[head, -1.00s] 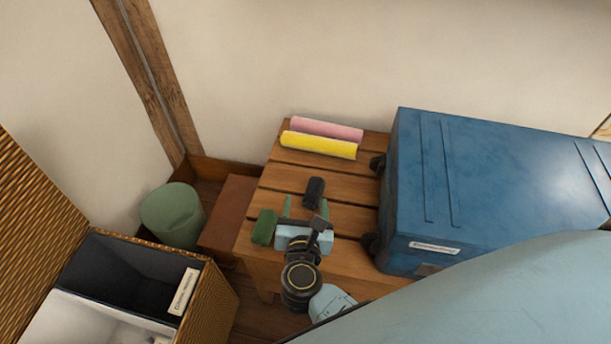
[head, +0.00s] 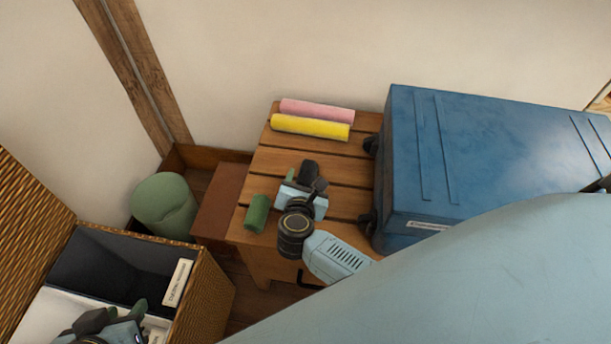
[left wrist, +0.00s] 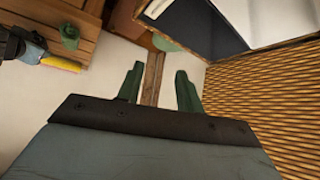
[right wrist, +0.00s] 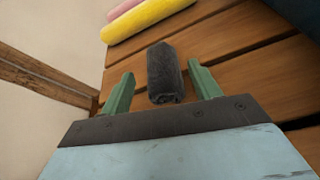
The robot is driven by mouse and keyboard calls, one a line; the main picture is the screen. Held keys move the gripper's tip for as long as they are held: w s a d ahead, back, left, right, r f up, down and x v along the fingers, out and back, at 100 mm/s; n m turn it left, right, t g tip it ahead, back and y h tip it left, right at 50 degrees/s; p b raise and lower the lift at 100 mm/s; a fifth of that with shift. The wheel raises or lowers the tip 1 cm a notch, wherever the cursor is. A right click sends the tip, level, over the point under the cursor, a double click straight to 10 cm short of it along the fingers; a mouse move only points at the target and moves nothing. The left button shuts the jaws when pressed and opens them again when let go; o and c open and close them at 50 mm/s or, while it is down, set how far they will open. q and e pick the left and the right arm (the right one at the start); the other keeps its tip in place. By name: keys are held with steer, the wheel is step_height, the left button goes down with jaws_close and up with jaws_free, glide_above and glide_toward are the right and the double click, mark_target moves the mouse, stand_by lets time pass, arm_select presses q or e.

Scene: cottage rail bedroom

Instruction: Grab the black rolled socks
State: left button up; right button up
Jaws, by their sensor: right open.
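The black rolled socks (head: 309,170) lie on the slatted wooden bench (head: 350,172). In the right wrist view the socks (right wrist: 164,74) sit between the fingers of my right gripper (right wrist: 162,92), with a gap on each side. My right gripper (head: 298,182) is open over the bench, and its body hides part of the socks in the head view. My left gripper (left wrist: 160,88) is open and empty in the left wrist view. In the head view it (head: 110,325) is at the bottom left, over the wicker hamper (head: 208,305).
A green roll (head: 257,213) lies left of my right gripper. A yellow roll (head: 310,127) and a pink roll (head: 317,111) lie at the bench's back. A blue suitcase (head: 480,150) stands on the right. A green round bin (head: 164,205) stands left of the bench.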

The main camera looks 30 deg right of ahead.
mark_target(307, 172)
steer(key=b+x, duration=0.1)
steer(key=x, duration=0.1)
steer(key=b+x, duration=0.1)
steer(key=x, duration=0.1)
steer(key=shift+a+f, duration=0.1)
steer(key=shift+f, duration=0.2)
steer(key=shift+w+d+f, duration=0.1)
steer(key=shift+w+d, duration=0.1)
steer(key=shift+w, duration=0.15)
arm_select(q)
steer(key=w+d+r+t+h, duration=0.2)
steer(key=w+d+r+t, duration=0.1)
steer(key=w+r+t, duration=0.3)
steer(key=shift+d+r, duration=0.15)
steer(key=shift+r, duration=0.45)
arm_select(e)
steer(key=c, duration=0.7)
arm_select(q)
steer(key=shift+s+f, duration=0.1)
steer(key=shift+f, duration=0.05)
